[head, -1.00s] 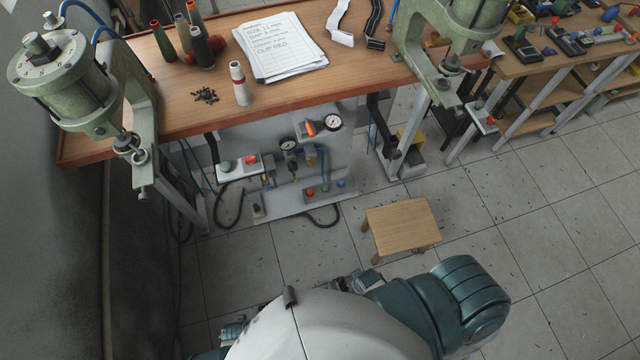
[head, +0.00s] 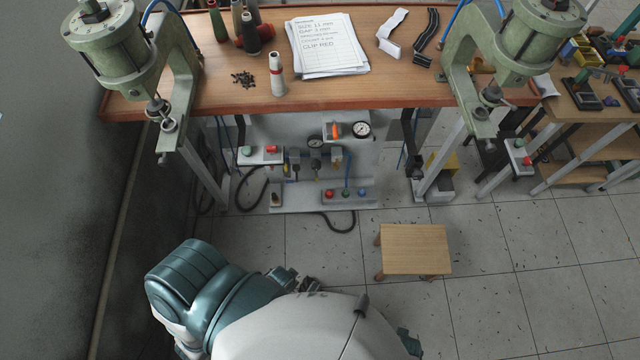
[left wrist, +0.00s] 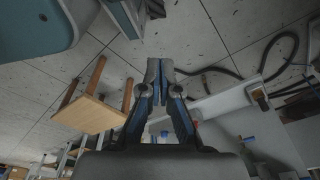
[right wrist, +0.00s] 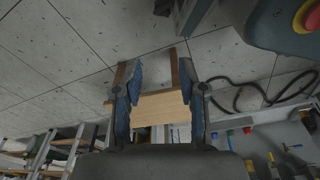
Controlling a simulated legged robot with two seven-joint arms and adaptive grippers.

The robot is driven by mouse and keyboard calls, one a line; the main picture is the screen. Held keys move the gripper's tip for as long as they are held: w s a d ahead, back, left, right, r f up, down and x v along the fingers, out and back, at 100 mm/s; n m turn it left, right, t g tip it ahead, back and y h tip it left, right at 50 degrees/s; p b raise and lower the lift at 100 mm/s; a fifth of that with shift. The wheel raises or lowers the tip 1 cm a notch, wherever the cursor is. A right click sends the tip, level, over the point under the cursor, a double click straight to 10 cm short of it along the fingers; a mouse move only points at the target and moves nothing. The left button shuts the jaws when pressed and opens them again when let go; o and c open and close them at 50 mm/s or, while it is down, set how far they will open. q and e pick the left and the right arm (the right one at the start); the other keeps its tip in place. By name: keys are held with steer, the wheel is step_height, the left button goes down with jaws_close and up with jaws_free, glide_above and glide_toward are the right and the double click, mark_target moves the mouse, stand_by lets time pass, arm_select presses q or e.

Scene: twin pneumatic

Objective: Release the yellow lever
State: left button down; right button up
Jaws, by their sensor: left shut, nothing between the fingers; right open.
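A pneumatic panel (head: 385,160) hangs below the bench, with gauges, an orange part (head: 334,131) and small fittings. A tiny yellowish fitting (head: 296,172) shows among them, but I cannot tell whether it is the yellow lever. In the right wrist view, small red, yellow and blue parts (right wrist: 229,139) sit at the lower right, too small to identify. My left gripper (left wrist: 160,66) is shut and empty, in the air over the floor. My right gripper (right wrist: 162,84) is open and empty, with the stool beyond its fingers. Neither gripper touches the panel.
A wooden stool (head: 415,245) stands on the tiled floor before the panel. The bench (head: 360,88) carries two green presses (head: 131,42) (head: 527,38), papers (head: 328,45) and spools. A black hose (head: 342,226) lies on the floor.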

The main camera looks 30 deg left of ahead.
steer(key=w+a+r+t+y+b, duration=0.1)
steer(key=w+a+r+t+b, duration=0.1)
steer(key=w+r+t+b, duration=0.5)
arm_select(q)
steer(key=w+a+r+m+t+b, duration=0.1)
steer(key=w+a+m, duration=0.3)
steer(key=w+m, duration=0.6)
steer(key=w+a+r+m+t+b, duration=0.1)
steer(key=w+a+m+t, duration=0.3)
steer(key=w+m, duration=0.5)
steer(key=w+a+r+m+t+b, duration=0.2)
steer(key=w+a+m, duration=0.4)
steer(key=w+m, duration=0.4)
steer(key=r+m, duration=0.1)
steer(key=m, duration=0.4)
steer(key=shift+w+t, duration=0.3)
steer(key=shift+t, duration=0.1)
arm_select(e)
steer(key=w+a+r, duration=0.1)
steer(key=w+r, duration=0.3)
steer(key=r, duration=0.4)
steer(key=w+r, duration=0.4)
steer(key=r, duration=0.3)
steer(key=shift+a+r+t+y, duration=0.3)
steer(key=shift+a+r+y, duration=0.05)
steer(key=shift+y, duration=0.05)
arm_select(q)
steer(key=shift+r, duration=0.1)
